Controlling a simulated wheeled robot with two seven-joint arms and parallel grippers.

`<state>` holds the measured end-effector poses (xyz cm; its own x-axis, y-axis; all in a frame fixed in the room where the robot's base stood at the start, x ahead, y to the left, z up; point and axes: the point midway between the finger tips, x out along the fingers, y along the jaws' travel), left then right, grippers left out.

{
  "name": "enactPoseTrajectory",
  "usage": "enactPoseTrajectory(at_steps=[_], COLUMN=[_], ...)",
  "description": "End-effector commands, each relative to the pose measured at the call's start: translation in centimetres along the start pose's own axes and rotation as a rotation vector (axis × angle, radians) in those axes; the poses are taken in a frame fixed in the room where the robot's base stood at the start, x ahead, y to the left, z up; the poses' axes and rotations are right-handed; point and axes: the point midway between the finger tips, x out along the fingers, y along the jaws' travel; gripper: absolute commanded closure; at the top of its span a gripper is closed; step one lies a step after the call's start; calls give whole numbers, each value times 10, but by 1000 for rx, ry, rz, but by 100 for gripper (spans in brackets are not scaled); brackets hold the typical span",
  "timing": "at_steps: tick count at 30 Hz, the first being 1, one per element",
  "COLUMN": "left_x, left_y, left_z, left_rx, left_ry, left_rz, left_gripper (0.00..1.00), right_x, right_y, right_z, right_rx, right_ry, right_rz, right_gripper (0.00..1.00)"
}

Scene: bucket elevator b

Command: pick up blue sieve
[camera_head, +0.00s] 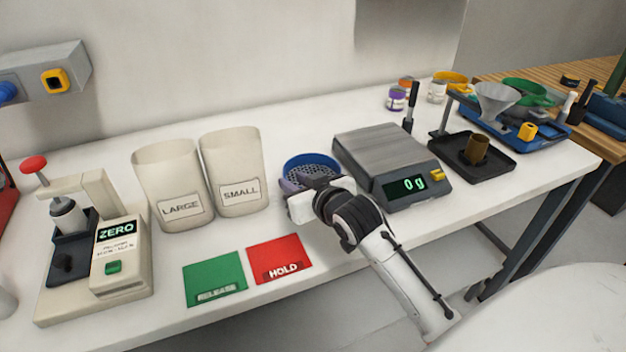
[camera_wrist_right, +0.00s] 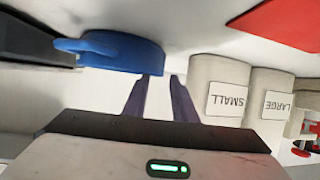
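The blue sieve (camera_head: 312,161), a round shallow dish with a perforated bottom, is on the white table between the SMALL cup and the scale. My right gripper (camera_head: 300,183) is at its near side and covers part of it. In the right wrist view the blue sieve (camera_wrist_right: 125,50) is at upper left, with a looped handle on its left. There the two dark fingers of my right gripper (camera_wrist_right: 160,80) are apart with nothing visible between them. The left fingertip is close to the sieve's rim; I cannot tell whether they touch. My left gripper is not in view.
The LARGE cup (camera_head: 170,180) and SMALL cup (camera_head: 232,170) stand left of the sieve. The scale (camera_head: 385,155), reading 0 g, is right of it. Green (camera_head: 214,278) and red (camera_head: 278,258) cards lie at the front edge. A ZERO device (camera_head: 120,265) stands at left.

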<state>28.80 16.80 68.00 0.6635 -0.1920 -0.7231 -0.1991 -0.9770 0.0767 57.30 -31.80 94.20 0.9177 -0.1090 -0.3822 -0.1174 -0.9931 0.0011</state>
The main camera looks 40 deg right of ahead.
Motion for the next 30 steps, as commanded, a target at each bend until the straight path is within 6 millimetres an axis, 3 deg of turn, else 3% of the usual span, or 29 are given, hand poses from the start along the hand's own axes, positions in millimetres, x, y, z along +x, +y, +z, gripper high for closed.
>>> enactPoseTrajectory(at_steps=[6,14,19,30], left_x=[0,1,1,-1], left_y=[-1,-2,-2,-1], left_z=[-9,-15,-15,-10], left_rx=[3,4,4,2], left_ry=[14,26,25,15], left_rz=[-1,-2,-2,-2], left_gripper=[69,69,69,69], right_x=[25,27,27,27], right_y=[-2,-2,-2,-2], right_z=[0,1,1,1], right_rx=[0,0,1,0], right_ry=[-1,0,0,-2], right_rz=[-1,-1,-1,-1], right_gripper=[75,75,100,100])
